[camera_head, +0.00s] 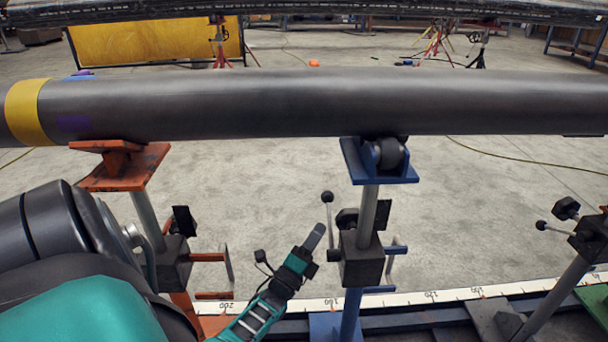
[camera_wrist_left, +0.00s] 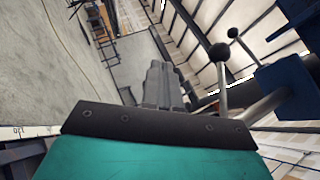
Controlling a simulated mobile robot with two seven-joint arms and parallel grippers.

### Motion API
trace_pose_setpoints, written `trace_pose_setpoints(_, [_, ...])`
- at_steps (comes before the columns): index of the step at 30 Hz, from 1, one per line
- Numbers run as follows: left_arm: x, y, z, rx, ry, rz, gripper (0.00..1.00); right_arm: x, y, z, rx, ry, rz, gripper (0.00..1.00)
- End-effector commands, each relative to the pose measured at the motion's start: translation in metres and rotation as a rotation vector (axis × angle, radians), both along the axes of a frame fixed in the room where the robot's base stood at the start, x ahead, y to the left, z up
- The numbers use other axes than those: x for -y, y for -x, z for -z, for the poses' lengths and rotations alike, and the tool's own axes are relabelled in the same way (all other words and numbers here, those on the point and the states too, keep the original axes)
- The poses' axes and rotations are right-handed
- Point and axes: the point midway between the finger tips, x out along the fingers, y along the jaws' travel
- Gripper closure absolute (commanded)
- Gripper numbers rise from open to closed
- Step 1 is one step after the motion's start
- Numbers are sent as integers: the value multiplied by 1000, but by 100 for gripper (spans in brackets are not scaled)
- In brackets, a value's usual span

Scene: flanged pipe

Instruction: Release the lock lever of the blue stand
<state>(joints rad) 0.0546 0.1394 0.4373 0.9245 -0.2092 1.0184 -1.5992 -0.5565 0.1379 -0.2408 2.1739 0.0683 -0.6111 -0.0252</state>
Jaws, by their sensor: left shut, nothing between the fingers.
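The blue stand (camera_head: 379,164) is in the middle of the head view, its roller head under the grey pipe (camera_head: 300,103). Its lock lever (camera_head: 327,197) has a black ball knob and stands roughly upright, left of the black clamp block (camera_head: 361,260). My left gripper (camera_head: 314,237) is shut and empty, just below and left of the knob; a gap seems to show between them. In the left wrist view, the closed fingers (camera_wrist_left: 163,85) are left of a ball-ended lever (camera_wrist_left: 222,52), apart from it. My right gripper is not in view.
An orange stand (camera_head: 125,165) carries the pipe at the left, close to my left arm. Another stand with a ball-ended lever (camera_head: 541,225) is at the right. A white measuring strip (camera_head: 440,296) runs along the floor rail. Open floor lies behind.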

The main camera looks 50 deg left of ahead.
Motion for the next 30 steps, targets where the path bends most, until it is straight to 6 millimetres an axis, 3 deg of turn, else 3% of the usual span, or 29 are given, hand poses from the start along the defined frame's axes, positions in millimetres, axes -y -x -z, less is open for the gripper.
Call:
trace_pose_setpoints(6, [-9, 16, 25, -1, 0, 0, 100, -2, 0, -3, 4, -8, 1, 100])
trace_pose_setpoints(15, [-17, 30, 47, 0, 0, 1, 100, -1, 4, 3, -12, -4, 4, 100])
trace_pose_setpoints(30, [-19, 36, 55, 2, 0, 1, 100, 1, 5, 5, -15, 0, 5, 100])
